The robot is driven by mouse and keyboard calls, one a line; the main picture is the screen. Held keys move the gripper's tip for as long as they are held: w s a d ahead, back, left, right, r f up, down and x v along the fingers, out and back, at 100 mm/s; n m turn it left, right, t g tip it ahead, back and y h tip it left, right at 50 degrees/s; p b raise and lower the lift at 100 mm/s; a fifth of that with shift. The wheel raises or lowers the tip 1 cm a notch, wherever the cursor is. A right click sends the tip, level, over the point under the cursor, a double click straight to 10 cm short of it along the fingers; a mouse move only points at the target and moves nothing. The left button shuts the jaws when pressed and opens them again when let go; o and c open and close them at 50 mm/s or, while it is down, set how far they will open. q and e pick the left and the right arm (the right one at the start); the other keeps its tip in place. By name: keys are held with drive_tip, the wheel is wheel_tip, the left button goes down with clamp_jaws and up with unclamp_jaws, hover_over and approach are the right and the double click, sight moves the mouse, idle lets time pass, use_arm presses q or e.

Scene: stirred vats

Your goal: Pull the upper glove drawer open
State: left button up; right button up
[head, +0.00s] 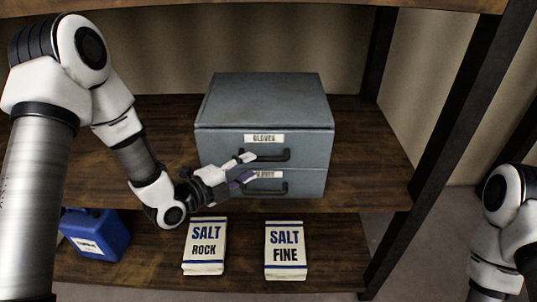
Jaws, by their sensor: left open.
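A grey-blue two-drawer cabinet (265,100) stands on the wooden shelf. Its upper glove drawer (222,145) looks shut and has a white "GLOVES" label (264,138) and a dark bar handle (275,156). The lower drawer (308,184) has a similar label and handle, partly covered by my left gripper. My left gripper (246,168) is open in front of the drawers, its fingertips near the left end of the upper handle. I cannot tell whether they touch it. Of my right arm only links show at the right edge; its gripper is out of view.
On the lower shelf (335,260) stand a "SALT ROCK" bag (205,246), a "SALT FINE" bag (286,250) and a blue container (95,235). A dark rack post (445,150) rises right of the cabinet. The upper shelf (370,160) is bare between them.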

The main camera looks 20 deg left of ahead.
sight(264, 158)
use_arm(q)
drive_tip(key=x, duration=0.4)
drive_tip(key=p+x, duration=0.1)
drive_tip(key=shift+w+a+f, duration=0.2)
drive_tip(key=shift+w+f, duration=0.2)
drive_tip(key=shift+w, duration=0.15)
drive_tip(key=shift+w+d, duration=0.2)
drive_tip(key=shift+w, duration=0.05)
drive_tip(key=shift+d, duration=0.15)
drive_tip(key=shift+r, duration=0.1)
clamp_jaws()
use_arm(e)
drive_tip(key=shift+w+a+r, duration=0.15)
drive_tip(key=shift+w+r, duration=0.1)
drive_tip(key=shift+r, duration=0.3)
use_arm(q)
drive_tip(key=shift+s+f, duration=0.1)
drive_tip(key=shift+f, duration=0.1)
use_arm(e)
drive_tip(key=shift+s+f, duration=0.1)
